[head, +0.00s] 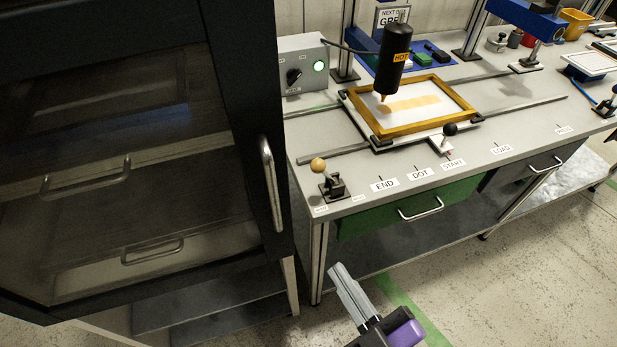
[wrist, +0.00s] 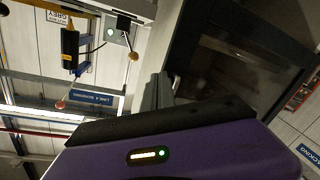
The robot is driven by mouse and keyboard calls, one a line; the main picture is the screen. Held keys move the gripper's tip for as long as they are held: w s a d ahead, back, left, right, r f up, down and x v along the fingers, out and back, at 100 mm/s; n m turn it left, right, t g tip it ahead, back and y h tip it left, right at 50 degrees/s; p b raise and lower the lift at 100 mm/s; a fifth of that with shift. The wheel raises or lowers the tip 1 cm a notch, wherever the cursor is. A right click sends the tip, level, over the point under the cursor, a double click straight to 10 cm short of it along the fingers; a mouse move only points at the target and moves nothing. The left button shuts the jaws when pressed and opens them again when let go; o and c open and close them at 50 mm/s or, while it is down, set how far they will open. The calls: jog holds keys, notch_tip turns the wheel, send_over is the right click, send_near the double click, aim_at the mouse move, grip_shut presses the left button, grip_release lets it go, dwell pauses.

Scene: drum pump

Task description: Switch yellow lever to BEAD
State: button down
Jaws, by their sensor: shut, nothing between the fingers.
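The lever with a yellow-orange ball knob (head: 318,166) stands on a small black base at the front left corner of the grey workbench. Its stick leans up and to the left. Two small white labels lie in front of the base, too small to read. An orange-yellow ball, probably this knob, also shows in the wrist view (wrist: 133,57). My gripper (head: 337,270) is shut and empty, in front of the bench and below its top, apart from the lever. In the wrist view its fingers (wrist: 158,92) show in front of the dark cabinet.
A dark cabinet (head: 268,185) with handles stands close on the left. A green drawer (head: 385,212) is below. Floor in front is clear.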

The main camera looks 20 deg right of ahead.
aim_at(324, 174)
jog(key=w+d+r+n+h, duration=0.1)
jog(key=w+n+h, duration=0.2)
jog(key=w+n, duration=0.6)
jog(key=n, duration=0.2)
jog(key=shift+r+n+t+h+p, duration=0.25)
jog(key=shift+n+t+h+p, duration=0.05)
jog(key=shift+n+h, duration=0.1)
jog(key=shift+d, duration=0.1)
jog(key=w+d+p, duration=0.1)
jog(key=w+p, duration=0.3)
jog(key=w, duration=0.6)
jog(key=shift+d, duration=0.25)
jog(key=shift+d+r, duration=0.1)
jog(key=shift+r, duration=0.05)
